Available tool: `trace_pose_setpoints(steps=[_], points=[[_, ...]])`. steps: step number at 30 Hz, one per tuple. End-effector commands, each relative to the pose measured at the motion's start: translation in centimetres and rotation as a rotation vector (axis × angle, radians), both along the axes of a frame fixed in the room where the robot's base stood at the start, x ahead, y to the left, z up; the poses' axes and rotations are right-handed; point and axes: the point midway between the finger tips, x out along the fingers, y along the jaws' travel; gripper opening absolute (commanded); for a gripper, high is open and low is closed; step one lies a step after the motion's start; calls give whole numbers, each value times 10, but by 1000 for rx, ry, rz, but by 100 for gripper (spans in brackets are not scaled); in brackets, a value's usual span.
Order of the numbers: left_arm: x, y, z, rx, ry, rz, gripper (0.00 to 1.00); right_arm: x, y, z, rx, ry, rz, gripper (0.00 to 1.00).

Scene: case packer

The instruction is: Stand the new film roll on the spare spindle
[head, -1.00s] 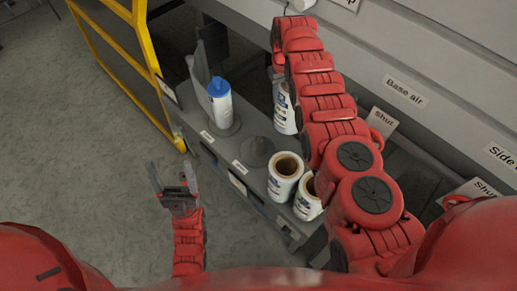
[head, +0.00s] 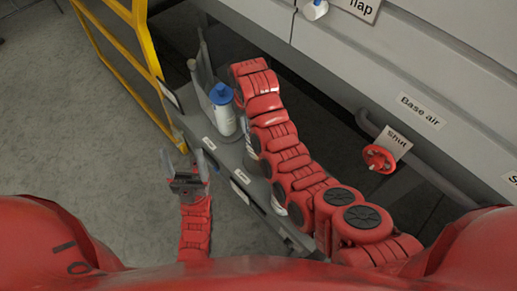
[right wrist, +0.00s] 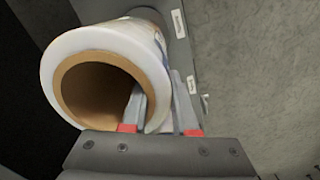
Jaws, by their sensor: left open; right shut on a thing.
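A white film roll (right wrist: 105,50) with a brown cardboard core fills the left of the right wrist view. My right gripper (right wrist: 158,105) is shut on its wall, one finger inside the core and one outside. In the head view my right arm hides this gripper and the held roll. A white cylinder with a blue top (head: 224,112) stands upright on the grey ledge (head: 196,130). I cannot clearly make out the spare spindle; my arm covers the ledge beside the cylinder. My left gripper (head: 186,167) is open and empty, left of the ledge.
A yellow-framed guard (head: 147,60) stands at the back left. Grey machine panels (head: 420,60) rise behind the ledge. A red valve wheel (head: 378,158) sits on a pipe at right, by a "Shut" tag (head: 397,142). Open floor (head: 80,180) lies to the left.

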Motion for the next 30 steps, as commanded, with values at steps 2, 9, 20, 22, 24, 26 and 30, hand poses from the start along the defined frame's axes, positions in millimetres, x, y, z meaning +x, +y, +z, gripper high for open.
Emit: trace_pose_setpoints(steps=[2, 9, 20, 22, 24, 26, 30], points=[[0, 0, -15, 0, 0, 0, 76, 0, 1, -16, 0, -2, 2, 0], [0, 0, -1, 0, 0, 0, 76, -1, -1, -48, -3, 4, 1, 0], [0, 0, 8, 0, 0, 0, 76, 1, 1, -73, -1, -1, 2, 0], [0, 0, 11, 0, 0, 0, 76, 1, 1, -80, -1, 1, 3, 0], [0, 0, 13, 0, 0, 0, 76, 2, 1, -86, 0, -3, 3, 0], [0, 0, 14, 0, 0, 0, 76, 1, 0, -90, -1, 0, 2, 0], [0, 0, 13, 0, 0, 0, 76, 1, 1, -94, 1, -4, 1, 0]])
